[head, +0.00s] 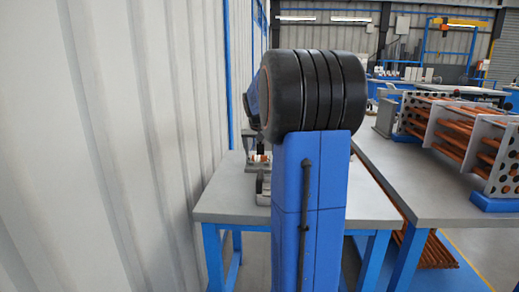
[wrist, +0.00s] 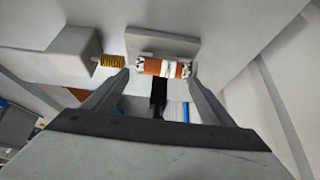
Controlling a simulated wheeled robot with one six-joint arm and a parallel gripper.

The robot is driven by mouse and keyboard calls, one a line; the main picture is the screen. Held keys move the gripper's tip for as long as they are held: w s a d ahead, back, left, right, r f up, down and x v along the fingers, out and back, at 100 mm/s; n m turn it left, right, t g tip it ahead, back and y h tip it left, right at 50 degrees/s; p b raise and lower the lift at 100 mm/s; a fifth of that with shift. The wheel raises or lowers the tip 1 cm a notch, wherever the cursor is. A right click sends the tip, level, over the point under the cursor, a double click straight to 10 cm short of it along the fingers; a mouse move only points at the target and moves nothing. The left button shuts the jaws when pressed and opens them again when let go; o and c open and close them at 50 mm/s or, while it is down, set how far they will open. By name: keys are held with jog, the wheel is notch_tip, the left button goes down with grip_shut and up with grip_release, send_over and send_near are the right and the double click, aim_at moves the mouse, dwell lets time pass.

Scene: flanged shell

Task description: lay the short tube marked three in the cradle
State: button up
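In the wrist view a short copper-coloured tube (wrist: 154,67) with a white band and pale, dark-flecked ends lies crosswise beyond my gripper (wrist: 160,74). A number on the band is too small to read. The two fingers stand wide apart, one near each end of the tube. I cannot tell whether they touch it. A grey plate (wrist: 160,42) is behind the tube, and a dark post (wrist: 158,98) shows below it. I cannot tell which part is the cradle. In the head view my arm hides the gripper and most of the work spot.
A grey block (wrist: 82,48) with a yellow coiled piece (wrist: 112,61) is left of the tube. In the head view, a grey-topped table (head: 235,205) with small grey fixtures (head: 263,188) stands behind my arm. A pale wall (head: 110,140) is close on the left; a tube rack (head: 470,140) is right.

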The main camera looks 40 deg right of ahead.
jog(key=shift+w+d+f, duration=0.1)
jog(key=shift+w+f, duration=0.1)
jog(key=shift+f, duration=0.7)
jog(key=v, duration=1.9)
jog(key=shift+d+r, duration=0.2)
jog(key=shift+r, duration=0.05)
jog(key=shift+w, duration=0.15)
